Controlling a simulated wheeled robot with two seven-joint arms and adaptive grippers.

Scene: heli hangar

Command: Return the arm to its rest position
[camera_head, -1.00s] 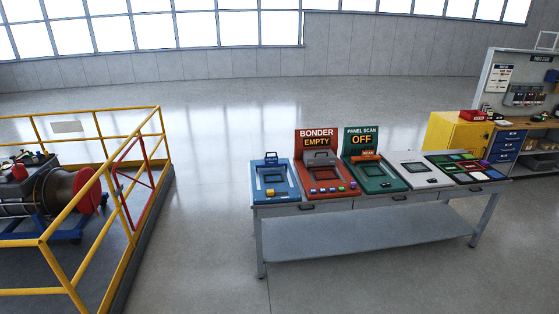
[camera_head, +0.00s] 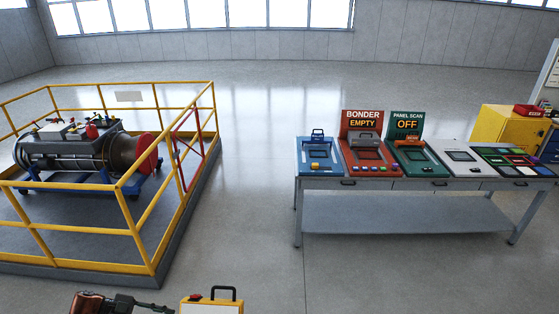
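Neither of my grippers can be made out in the head view, and no arm of mine is clearly seen. What they hold, if anything, is hidden from this view.
A bench (camera_head: 400,213) with coloured stations stands right of centre; its signs read BONDER EMPTY and PANEL SCAN OFF. A yellow railing (camera_head: 140,203) encloses a winch-like machine (camera_head: 75,152) at left. A yellow case (camera_head: 212,301) and a brown-black tool-like item (camera_head: 92,303) are cut off below. Floor lies open between.

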